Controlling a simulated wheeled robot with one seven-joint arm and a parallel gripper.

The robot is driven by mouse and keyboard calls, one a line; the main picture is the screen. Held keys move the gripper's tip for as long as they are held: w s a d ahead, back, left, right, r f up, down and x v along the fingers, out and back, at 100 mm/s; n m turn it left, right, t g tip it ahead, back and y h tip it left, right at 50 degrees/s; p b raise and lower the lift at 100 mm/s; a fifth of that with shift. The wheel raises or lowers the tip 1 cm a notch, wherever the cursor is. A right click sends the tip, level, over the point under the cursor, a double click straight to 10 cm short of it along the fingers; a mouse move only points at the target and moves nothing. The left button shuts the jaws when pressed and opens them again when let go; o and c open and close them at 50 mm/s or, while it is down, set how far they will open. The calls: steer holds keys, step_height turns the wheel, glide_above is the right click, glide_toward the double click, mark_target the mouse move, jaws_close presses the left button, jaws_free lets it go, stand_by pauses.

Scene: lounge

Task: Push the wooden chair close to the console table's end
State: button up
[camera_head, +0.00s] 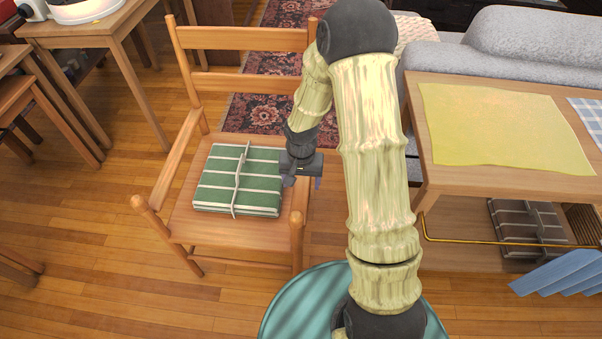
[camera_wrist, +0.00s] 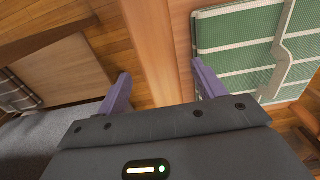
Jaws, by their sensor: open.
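The wooden chair (camera_head: 243,84) stands left of centre in the head view, its backrest at the far side. My gripper (camera_head: 304,180) is at the chair's right-hand armrest. In the wrist view, my gripper (camera_wrist: 162,88) is open, with a wooden bar of the chair (camera_wrist: 150,45) running between its fingers. I cannot tell whether either finger touches it.
A yellow cloth (camera_head: 500,125) covers much of the tabletop. A brass rail (camera_head: 470,241) runs along the lower shelf. A grey sofa (camera_head: 455,62) stands behind the table. A patterned rug (camera_head: 262,110) lies behind the chair. Small wooden tables (camera_head: 85,28) stand at left. Bare floor lies front left.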

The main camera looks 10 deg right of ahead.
step_height(320, 180, down, 6)
steer(key=shift+f+b, duration=0.2)
steer(key=shift+b, duration=0.75)
jaws_close()
